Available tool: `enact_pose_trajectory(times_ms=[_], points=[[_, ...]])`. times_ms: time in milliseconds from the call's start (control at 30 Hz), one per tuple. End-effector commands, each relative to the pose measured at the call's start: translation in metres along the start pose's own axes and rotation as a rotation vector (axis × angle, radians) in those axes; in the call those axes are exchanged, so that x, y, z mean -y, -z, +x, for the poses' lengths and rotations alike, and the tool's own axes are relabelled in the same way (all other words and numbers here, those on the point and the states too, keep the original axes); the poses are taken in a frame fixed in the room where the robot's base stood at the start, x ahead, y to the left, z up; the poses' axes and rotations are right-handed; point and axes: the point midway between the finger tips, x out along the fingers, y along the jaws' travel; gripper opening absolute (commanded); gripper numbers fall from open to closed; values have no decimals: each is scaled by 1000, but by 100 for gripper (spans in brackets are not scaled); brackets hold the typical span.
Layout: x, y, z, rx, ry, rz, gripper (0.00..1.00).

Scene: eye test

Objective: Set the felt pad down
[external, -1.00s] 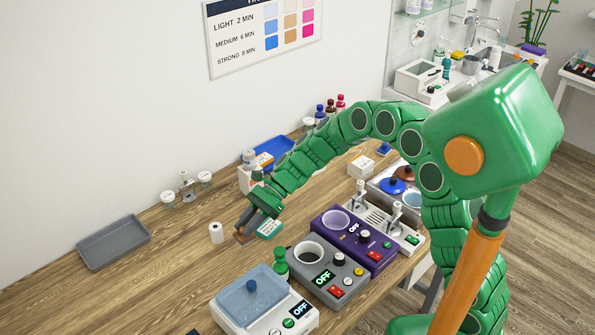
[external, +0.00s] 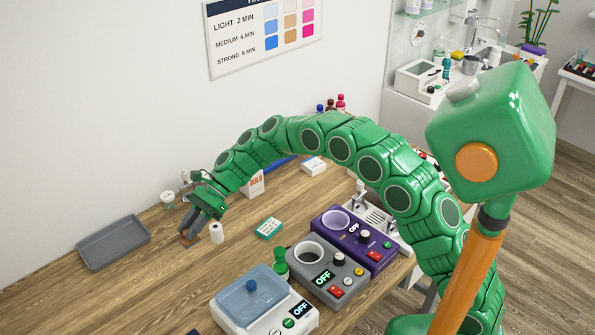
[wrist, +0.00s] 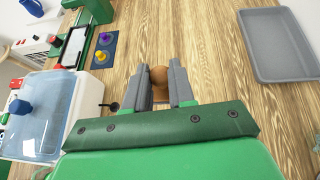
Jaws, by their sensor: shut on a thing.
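My gripper (external: 206,208) is shut on the felt pad (external: 188,239), which shows as a small brown piece under the fingertips in the external view. In the wrist view the gripper (wrist: 159,84) has its two grey fingers on either side of a brown rounded knob and a flat brown piece, the pad (wrist: 158,97). The pad is low over the wooden table (external: 160,285); I cannot tell whether it touches. The fingers hide part of it.
A grey tray (external: 113,243) lies to the left, apart from the pad. A white roll (external: 216,232) stands close to the right of the gripper. A teal and white box (external: 269,228), a grey device (external: 325,277) and a lidded bath (external: 262,300) are farther right. Bare table lies in front.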

Motion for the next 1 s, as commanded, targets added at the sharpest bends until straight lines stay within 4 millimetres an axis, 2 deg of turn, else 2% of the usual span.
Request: enact_pose_trajectory(times_ms=[400,767,1000], points=[[41,11,19,-1,3,-2,0],[71,20,34,-1,3,-2,0],[86,36,49,-1,1,-1,0]])
